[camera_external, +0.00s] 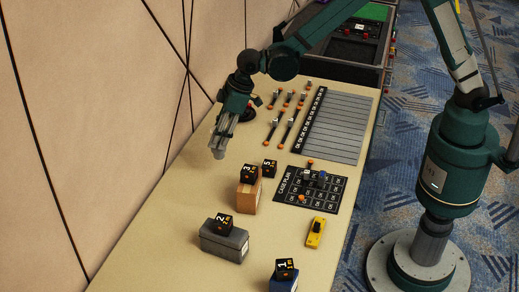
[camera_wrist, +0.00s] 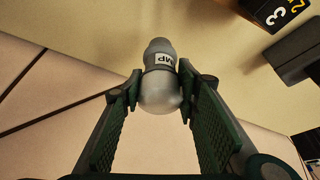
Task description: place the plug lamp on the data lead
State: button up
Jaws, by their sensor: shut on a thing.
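My gripper (camera_external: 222,138) points down over the table near the wall, left of the leads. It is shut on a grey, rounded lamp-like piece (camera_external: 217,153). In the wrist view the piece (camera_wrist: 158,92) sits between the two green finger pads, with a white label ending in "MP" and a narrower dark cap. It appears clear of the tabletop. Several short dark leads with grey and orange ends (camera_external: 289,128) lie left of a black-and-grey chart. I cannot tell which one is the data lead.
A black grid card (camera_external: 327,199) holds small pieces. Numbered black cubes stand nearby, some on a wooden block (camera_external: 247,198), a grey block (camera_external: 224,243) and a blue block (camera_external: 284,284). A yellow item (camera_external: 316,232) lies near the right edge. The wall (camera_external: 90,110) is close on the left.

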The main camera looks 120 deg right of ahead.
jog(key=s+d+r+m+h+p, duration=0.1)
jog(key=s+d+m, duration=0.1)
jog(key=s+d, duration=1)
jog(key=s+d+r+m+h+p, duration=0.1)
jog(key=s+d+r+m+p, duration=0.1)
jog(key=s+d, duration=1)
jog(key=d+m, duration=0.1)
jog(key=d, duration=0.7)
jog(key=shift+s+d+r+m+g, duration=0.2)
jog(key=shift+s+d+m+g, duration=0.1)
jog(key=shift+g, duration=0.1)
jog(key=shift+a, duration=0.1)
notch_tip(320, 180, down, 6)
jog(key=shift+b, duration=0.3)
jog(key=shift+f, duration=0.25)
jog(key=shift+f, duration=1.75)
jog(key=shift+f+b, duration=0.15)
jog(key=shift+b, duration=0.2)
